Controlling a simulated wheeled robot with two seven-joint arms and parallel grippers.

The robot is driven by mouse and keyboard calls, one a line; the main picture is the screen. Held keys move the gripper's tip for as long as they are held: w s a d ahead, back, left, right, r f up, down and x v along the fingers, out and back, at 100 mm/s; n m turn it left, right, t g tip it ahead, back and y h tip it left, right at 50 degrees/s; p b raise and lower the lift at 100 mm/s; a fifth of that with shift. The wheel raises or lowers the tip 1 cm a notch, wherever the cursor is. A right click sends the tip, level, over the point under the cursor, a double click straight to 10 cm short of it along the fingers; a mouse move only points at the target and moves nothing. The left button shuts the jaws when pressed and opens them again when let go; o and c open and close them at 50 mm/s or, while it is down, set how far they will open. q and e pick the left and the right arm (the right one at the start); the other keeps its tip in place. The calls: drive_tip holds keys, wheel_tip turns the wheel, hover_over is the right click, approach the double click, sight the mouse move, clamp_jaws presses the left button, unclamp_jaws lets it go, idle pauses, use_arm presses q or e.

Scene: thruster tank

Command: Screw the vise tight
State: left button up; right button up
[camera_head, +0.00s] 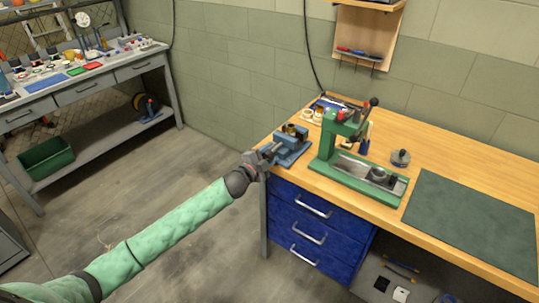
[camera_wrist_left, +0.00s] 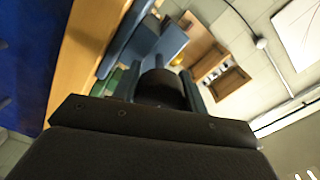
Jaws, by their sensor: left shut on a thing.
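The blue vise (camera_head: 291,145) stands at the left corner of the wooden workbench, with a brass-coloured round part (camera_head: 292,130) at its top. My left gripper (camera_head: 268,153) is at the vise's near left end, at the bench edge, and is shut on the vise's handle end. In the left wrist view the blue vise (camera_wrist_left: 155,42) lies just beyond a dark round part (camera_wrist_left: 162,88) in front of my gripper. The gripper's dark body hides most of the grip. My right gripper is in neither view.
A green press (camera_head: 330,140) stands right of the vise. A small metal part (camera_head: 400,158) and a dark green mat (camera_head: 470,220) lie farther right. Blue drawers (camera_head: 315,228) are below the bench top. The floor left of the bench is open.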

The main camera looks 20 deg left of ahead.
use_arm(q)
drive_tip(key=shift+m, duration=0.6)
drive_tip(key=o, duration=1)
drive_tip(key=shift+c, duration=0.2)
